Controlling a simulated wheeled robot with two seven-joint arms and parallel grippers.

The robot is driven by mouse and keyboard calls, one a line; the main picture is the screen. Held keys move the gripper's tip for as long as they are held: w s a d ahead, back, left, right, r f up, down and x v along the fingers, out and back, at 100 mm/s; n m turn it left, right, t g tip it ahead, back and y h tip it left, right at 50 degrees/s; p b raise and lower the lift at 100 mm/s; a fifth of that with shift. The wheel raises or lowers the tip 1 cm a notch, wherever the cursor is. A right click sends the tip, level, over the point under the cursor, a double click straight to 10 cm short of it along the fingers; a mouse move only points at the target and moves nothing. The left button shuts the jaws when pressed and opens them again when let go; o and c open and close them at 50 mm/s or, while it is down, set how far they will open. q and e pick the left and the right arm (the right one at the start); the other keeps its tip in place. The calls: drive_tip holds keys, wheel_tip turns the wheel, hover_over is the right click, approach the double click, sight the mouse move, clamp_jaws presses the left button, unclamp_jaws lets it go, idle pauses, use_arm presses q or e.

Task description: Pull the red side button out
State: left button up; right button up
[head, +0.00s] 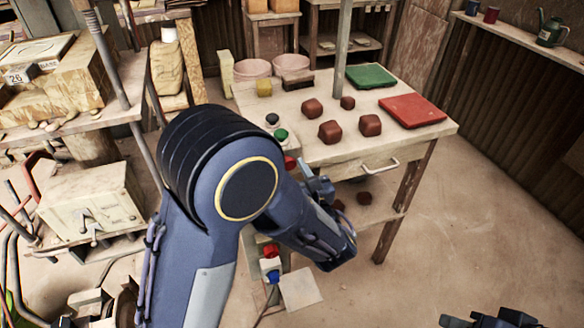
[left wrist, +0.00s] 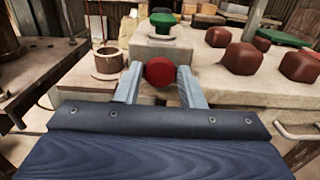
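The red side button (left wrist: 160,72) is a round red knob on the near side face of the pale press block (left wrist: 150,48). In the left wrist view it lies between the two fingertips of my left gripper (left wrist: 160,76), with a finger against each side and no clear gap. In the head view the button (head: 289,162) shows partly beside my left arm, and my left gripper (head: 318,185) is at the table's near left corner. A green button (head: 281,135) sits on top of the block. My right gripper (head: 490,319) shows only partly at the bottom edge.
The table holds several dark red lumps (head: 330,131), a green tile (head: 371,76) and a red tile (head: 412,110). A drawer handle (head: 380,166) sticks out in front. A lower stand has a red button (head: 271,250) and a blue one (head: 273,276). Floor at right is clear.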

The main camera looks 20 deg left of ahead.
use_arm(q)
drive_tip(key=o, duration=0.4)
drive_tip(key=shift+s+d, duration=0.1)
drive_tip(key=v, duration=0.7)
drive_tip(key=shift+s+d, duration=0.2)
drive_tip(key=shift+s, duration=0.15)
